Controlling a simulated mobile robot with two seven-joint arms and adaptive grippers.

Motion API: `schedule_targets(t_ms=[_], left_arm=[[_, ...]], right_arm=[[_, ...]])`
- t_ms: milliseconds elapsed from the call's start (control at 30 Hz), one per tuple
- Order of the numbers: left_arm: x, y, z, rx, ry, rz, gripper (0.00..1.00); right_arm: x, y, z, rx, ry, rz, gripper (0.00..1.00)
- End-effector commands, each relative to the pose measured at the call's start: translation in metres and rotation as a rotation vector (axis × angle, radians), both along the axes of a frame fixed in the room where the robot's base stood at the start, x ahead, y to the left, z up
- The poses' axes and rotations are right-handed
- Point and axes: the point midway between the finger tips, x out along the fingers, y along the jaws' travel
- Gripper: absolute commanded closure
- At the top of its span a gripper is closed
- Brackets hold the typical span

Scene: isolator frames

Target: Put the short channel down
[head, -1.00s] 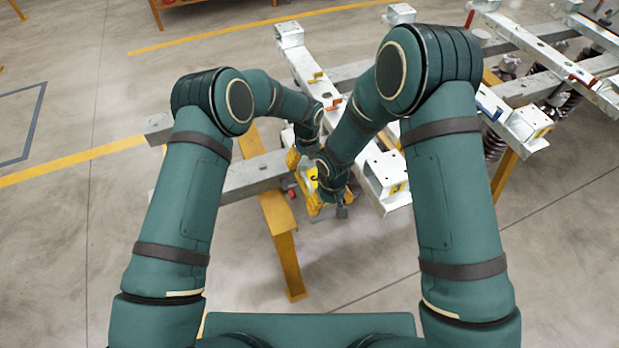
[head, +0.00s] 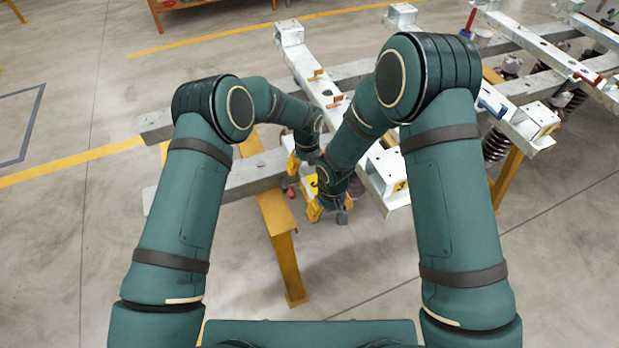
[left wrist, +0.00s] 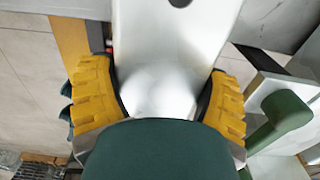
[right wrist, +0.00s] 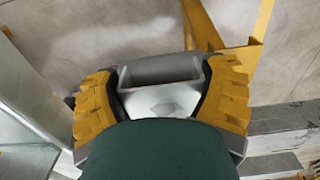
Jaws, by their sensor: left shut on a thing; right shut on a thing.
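The short channel is a silvery metal U-section. In the left wrist view the channel (left wrist: 172,45) shows a broad smooth face with a dark hole, between the yellow fingers of my left gripper (left wrist: 160,100). In the right wrist view the channel (right wrist: 160,72) shows its open end, between the yellow fingers of my right gripper (right wrist: 162,98). Both grippers are shut on it. In the head view my left gripper (head: 293,166) and right gripper (head: 315,200) are close together beside the near end of the frame. My arms hide most of the channel there.
A grey beam (head: 235,180) lies across a yellow trestle (head: 280,235) under and left of the grippers. A pale long frame rail (head: 315,75) with clamps runs away behind my arms. Another rail (head: 530,45) with springs stands right. Floor in front is clear.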

Motion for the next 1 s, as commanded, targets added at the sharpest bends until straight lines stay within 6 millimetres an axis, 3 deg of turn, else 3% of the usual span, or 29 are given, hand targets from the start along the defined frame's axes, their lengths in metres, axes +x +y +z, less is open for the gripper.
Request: schedule_targets(t_ms=[33, 67, 100, 133, 567, 1000], left_arm=[[0.002, 0.0, -0.002, -0.001, -0.005, 0.0, 0.65], [0.001, 0.0, -0.003, 0.0, -0.002, 0.0, 0.16], [0.001, 0.0, -0.002, 0.0, -0.002, 0.0, 0.02], [0.001, 0.0, -0.001, 0.0, -0.002, 0.0, 0.0], [0.0, 0.0, 0.003, -0.001, -0.001, 0.0, 0.0], [0.0, 0.0, 0.047, -0.001, -0.001, 0.0, 0.0]], right_arm=[[0.0, 0.0, -0.003, 0.0, 0.0, -0.001, 0.67], [0.0, 0.0, -0.004, 0.0, 0.001, -0.001, 0.17], [0.0, 0.0, -0.002, 0.0, 0.001, -0.001, 0.03], [0.0, 0.0, -0.002, 0.0, 0.001, -0.001, 0.0], [0.0, 0.0, 0.003, 0.0, 0.0, 0.0, 0.0], [0.0, 0.0, 0.047, 0.0, 0.0, 0.0, 0.0]])
